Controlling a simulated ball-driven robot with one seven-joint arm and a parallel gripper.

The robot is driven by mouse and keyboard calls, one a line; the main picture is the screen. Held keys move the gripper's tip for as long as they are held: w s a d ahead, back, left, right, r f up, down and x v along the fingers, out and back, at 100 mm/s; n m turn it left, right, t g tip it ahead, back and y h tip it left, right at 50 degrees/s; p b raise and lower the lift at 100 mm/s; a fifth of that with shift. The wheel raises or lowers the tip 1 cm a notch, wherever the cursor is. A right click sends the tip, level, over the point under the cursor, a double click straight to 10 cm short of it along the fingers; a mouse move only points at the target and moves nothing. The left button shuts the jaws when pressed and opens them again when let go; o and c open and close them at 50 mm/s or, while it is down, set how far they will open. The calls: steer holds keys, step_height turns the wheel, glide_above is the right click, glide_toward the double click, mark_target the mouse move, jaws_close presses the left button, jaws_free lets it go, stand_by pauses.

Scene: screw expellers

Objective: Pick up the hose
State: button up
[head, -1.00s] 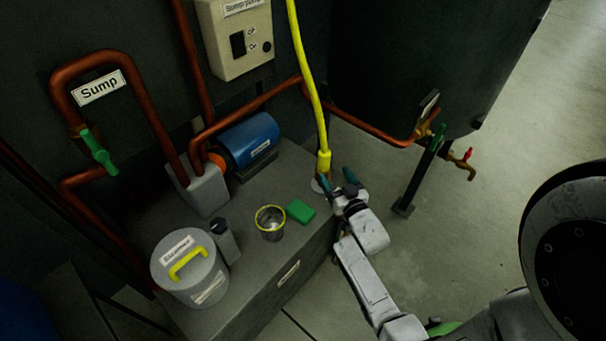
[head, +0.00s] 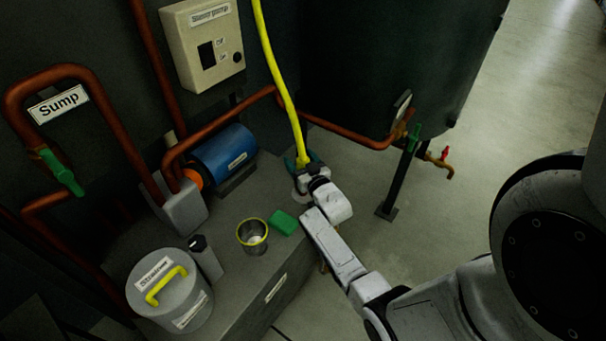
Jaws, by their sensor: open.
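The yellow hose (head: 278,80) hangs down from the top of the head view. Its lower end with a yellow fitting reaches down at the far corner of the grey bench-like box. My gripper (head: 303,163) is at that lower end, with its dark teal fingers on either side of the hose end. The jaws are open. The gripper body hides the very bottom of the hose, and I cannot tell whether the fingers touch it.
On the grey box (head: 236,285) stand a strainer pot (head: 190,309), a small grey bottle (head: 206,260), a metal cup (head: 252,237), a green block (head: 283,222) and a blue pump (head: 222,153). Copper pipes (head: 345,132) run behind. Open floor (head: 480,110) lies right.

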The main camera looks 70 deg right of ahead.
steer(key=c, duration=1.2)
steer(key=shift+c, duration=0.3)
steer(key=shift+r, duration=0.15)
